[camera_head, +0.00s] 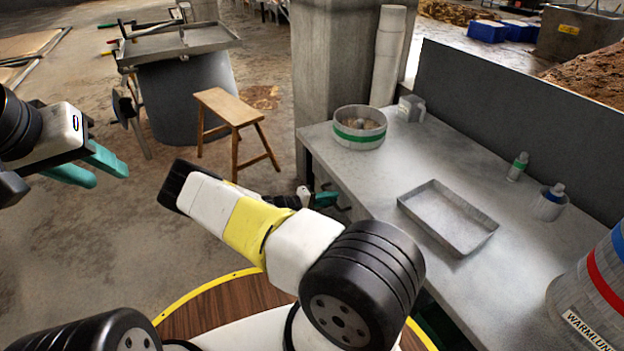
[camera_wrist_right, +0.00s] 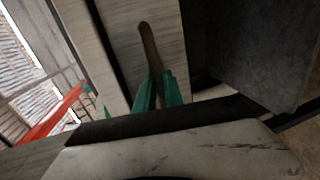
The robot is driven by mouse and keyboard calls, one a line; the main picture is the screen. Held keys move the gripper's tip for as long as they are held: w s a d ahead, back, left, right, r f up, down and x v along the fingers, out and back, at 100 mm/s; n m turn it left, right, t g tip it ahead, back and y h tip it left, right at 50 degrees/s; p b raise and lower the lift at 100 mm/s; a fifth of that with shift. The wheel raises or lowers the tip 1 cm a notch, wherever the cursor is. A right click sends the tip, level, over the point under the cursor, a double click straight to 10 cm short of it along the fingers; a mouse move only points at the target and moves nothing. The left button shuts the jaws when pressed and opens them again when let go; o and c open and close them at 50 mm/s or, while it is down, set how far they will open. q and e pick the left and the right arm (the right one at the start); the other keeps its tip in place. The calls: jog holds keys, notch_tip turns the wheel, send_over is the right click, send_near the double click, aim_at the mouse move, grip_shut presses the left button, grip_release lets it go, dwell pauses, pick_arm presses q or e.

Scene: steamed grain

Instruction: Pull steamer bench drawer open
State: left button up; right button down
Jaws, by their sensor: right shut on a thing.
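The steamer bench (camera_head: 385,185) stands at the right in the head view, with its grey top facing me. In the right wrist view a pale drawer front (camera_wrist_right: 118,45) carries a dark bar handle (camera_wrist_right: 149,45). The teal fingers of my right gripper (camera_wrist_right: 158,90) are closed on this handle near its lower end. In the head view my right gripper (camera_head: 326,200) shows small and partly hidden beside the bench's near edge. The drawer itself is hidden there, and I cannot tell how far it stands out. My left gripper (camera_head: 122,172) is open and empty at the left, away from the bench.
On the bench top are a shallow metal tray (camera_head: 448,218), a round green-banded container (camera_head: 360,128) and small bottles (camera_head: 518,167). A striped container (camera_head: 590,295) stands at the right edge. A wooden stool (camera_head: 228,105) stands behind on the floor.

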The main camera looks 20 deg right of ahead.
jog(key=shift+a, duration=0.15)
dwell(0.7)
jog(key=f+v, duration=0.3)
jog(key=v, duration=1.1)
jog(key=a+f+v, duration=0.1)
jog(key=f+v, duration=0.1)
jog(key=v, duration=1.2)
jog(key=shift+s+a+f, duration=0.25)
jog(key=shift+s+f, duration=0.1)
jog(key=shift+f, duration=0.05)
jog(key=c, duration=1.5)
grip_release()
jog(key=shift+o, duration=0.2)
jog(key=v, duration=0.7)
jog(key=shift+a, duration=0.35)
